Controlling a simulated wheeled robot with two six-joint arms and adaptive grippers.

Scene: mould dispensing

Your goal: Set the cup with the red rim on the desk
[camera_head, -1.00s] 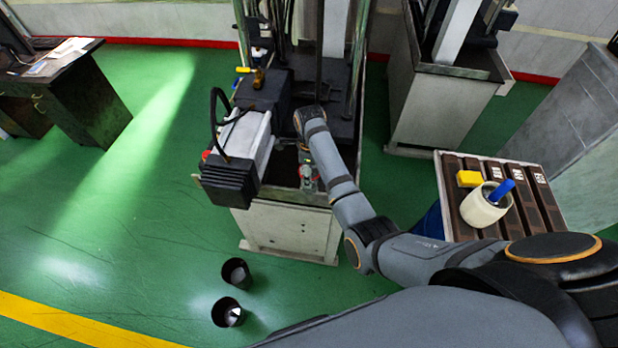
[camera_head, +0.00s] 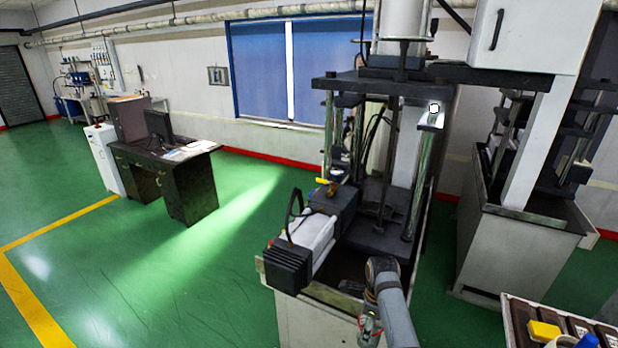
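The desk (camera_head: 197,192), dark with a worn black top, stands at the left in the head view, well away from my arm. A monitor (camera_head: 159,124) and white papers (camera_head: 183,153) are on it. My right gripper (camera_head: 369,328) shows small at the bottom edge, in front of the near press. A bit of red and pale material shows at it, too small to tell whether it is the cup with the red rim. Its fingers cannot be made out. My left gripper is out of view.
The near press (camera_head: 375,225) and its black-ended unit (camera_head: 289,267) stand beside my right arm. Another press (camera_head: 520,235) is at the right. A yellow block (camera_head: 544,330) lies on a rack at bottom right. Green floor (camera_head: 170,275) is clear between press and desk.

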